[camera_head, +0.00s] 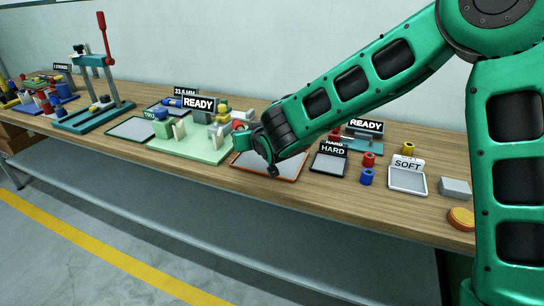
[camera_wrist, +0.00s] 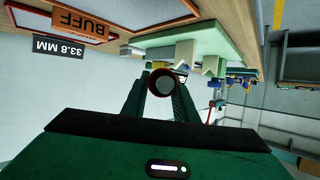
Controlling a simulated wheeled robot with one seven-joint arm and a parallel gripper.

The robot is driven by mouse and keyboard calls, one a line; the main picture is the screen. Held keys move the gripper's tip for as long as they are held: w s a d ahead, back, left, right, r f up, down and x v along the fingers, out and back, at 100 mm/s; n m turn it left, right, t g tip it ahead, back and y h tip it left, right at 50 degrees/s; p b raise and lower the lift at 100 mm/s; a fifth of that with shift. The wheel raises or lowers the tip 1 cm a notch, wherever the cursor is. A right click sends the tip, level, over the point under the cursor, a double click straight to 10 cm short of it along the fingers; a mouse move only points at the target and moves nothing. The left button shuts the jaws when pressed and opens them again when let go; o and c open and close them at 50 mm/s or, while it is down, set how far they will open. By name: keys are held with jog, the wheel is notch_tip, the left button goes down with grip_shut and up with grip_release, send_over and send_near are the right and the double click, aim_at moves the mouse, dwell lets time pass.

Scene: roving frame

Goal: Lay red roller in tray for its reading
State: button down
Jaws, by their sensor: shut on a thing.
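My gripper (camera_wrist: 162,92) is shut on a dark reddish, hollow-ended roller (camera_wrist: 162,80), seen end-on between the fingers in the wrist view. That view shows a dark tray signed HARD (camera_head: 327,166) to the right and a pale tray signed SOFT (camera_head: 408,181) further right. The wrist view, upside down, shows an orange-rimmed panel marked BUFF (camera_wrist: 85,22) and a 33.8 MM sign (camera_wrist: 58,48).
A pale green fixture (camera_head: 190,150) with a READY sign is left of my gripper. A grey block (camera_head: 455,188) and orange disc (camera_head: 461,218) lie near the right end.

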jog(key=d+f, duration=0.1)
jog(key=d, duration=0.2)
jog(key=w+d+f, duration=0.1)
jog(key=d+f, duration=0.1)
jog(key=w+d+f, duration=0.1)
jog(key=d+f, duration=0.1)
jog(key=d, duration=0.1)
jog(key=shift+w+d+f, duration=0.1)
jog(key=shift+d+f, duration=0.15)
jog(key=shift+d, duration=0.1)
jog(key=shift+f, duration=2)
jog(key=c, duration=1.4)
grip_release()
jog(key=shift+f, duration=0.1)
jog(key=shift+d, duration=0.1)
